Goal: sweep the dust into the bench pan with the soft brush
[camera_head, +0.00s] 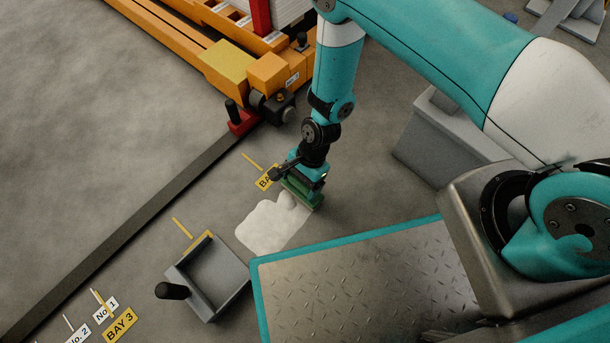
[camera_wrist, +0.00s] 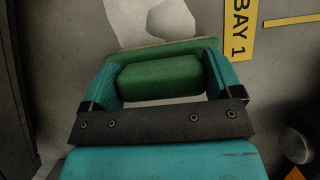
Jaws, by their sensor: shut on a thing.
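My gripper (camera_head: 303,178) points down and is shut on the soft brush (camera_head: 299,192), which has a green body and a pale edge below it. In the wrist view the green brush (camera_wrist: 158,78) sits between the two teal fingers. The pale dust (camera_head: 272,225) lies on the grey floor, with the brush at its upper right edge. The dust also shows past the brush in the wrist view (camera_wrist: 165,20). The grey bench pan (camera_head: 212,270) with a black handle lies to the lower left of the dust, apart from it. No dust shows inside the pan.
My tread-plate deck is right of the pan and dust. A dark rail (camera_head: 130,222) runs along the floor at left, up to a red stop (camera_head: 241,123). Orange gantry beams (camera_head: 190,50) stand behind. A grey block (camera_head: 445,143) is at right. Yellow bay labels (camera_head: 121,324) mark the floor.

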